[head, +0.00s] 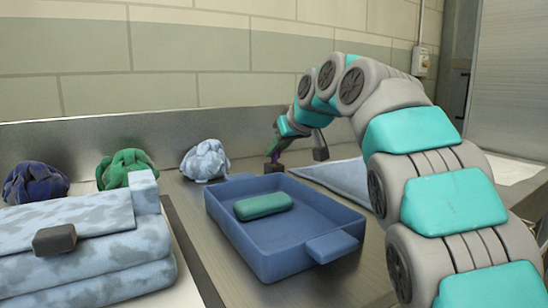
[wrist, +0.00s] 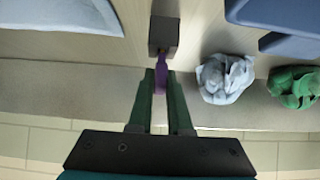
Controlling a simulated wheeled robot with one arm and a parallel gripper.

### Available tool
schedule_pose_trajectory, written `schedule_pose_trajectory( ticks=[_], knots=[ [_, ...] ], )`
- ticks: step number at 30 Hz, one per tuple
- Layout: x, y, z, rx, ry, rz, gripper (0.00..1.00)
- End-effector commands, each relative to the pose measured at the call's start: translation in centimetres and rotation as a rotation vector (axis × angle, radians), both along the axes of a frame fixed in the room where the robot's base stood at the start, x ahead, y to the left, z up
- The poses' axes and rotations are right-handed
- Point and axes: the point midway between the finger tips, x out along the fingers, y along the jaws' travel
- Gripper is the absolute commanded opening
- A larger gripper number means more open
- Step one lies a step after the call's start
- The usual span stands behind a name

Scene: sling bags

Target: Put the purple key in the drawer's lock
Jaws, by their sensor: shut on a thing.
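A thin purple key (wrist: 160,78) sits between the two green fingers of my gripper (wrist: 161,92), which is shut on it. A dark grey block (wrist: 163,35) lies right at the key's far end; I cannot tell whether the key is in it or only touches it. In the head view my gripper (head: 275,149) points down behind the blue tray, with a sliver of purple just above the small dark block (head: 273,167). I cannot make out a drawer or a keyhole in either view.
A blue tray (head: 265,266) holding a green case (head: 263,205) stands in front. A pale bundle (head: 205,160), a green bundle (head: 127,165) and a dark blue bundle (head: 35,183) line the back left. Folded cloths (head: 90,260) carry another dark block (head: 54,239). A light blue cloth (head: 340,178) lies right.

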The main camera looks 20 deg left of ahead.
Motion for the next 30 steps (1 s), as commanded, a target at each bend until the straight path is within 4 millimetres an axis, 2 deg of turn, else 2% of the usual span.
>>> schedule_pose_trajectory(
  ticks=[11,30],
  knots=[
    [0.0,0.0,0.4,0.0,0.0,0.0,0.0],
    [0.0,0.0,3.8,0.0,0.0,0.0,0.0]
  ],
)
